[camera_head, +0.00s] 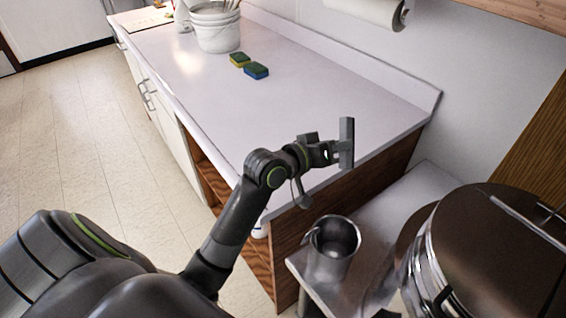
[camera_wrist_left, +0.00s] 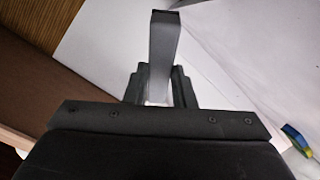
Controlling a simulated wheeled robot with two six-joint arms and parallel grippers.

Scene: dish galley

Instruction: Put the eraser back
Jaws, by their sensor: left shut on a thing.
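My left gripper (camera_head: 333,153) is shut on a grey bar-shaped block, which I take for the eraser (camera_head: 347,140). It holds the eraser upright above the near right end of the white counter. In the left wrist view the eraser (camera_wrist_left: 164,48) stands out long and narrow from between the two dark fingers (camera_wrist_left: 160,88). The lower part of the eraser is hidden by the fingers there. My right gripper is in neither view.
The counter (camera_head: 300,95) is mostly clear. A metal pitcher (camera_head: 333,250) stands on a lower shelf at the near end, beside a large steel vessel (camera_head: 480,245). A paper roll (camera_head: 368,10) hangs on the wall.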

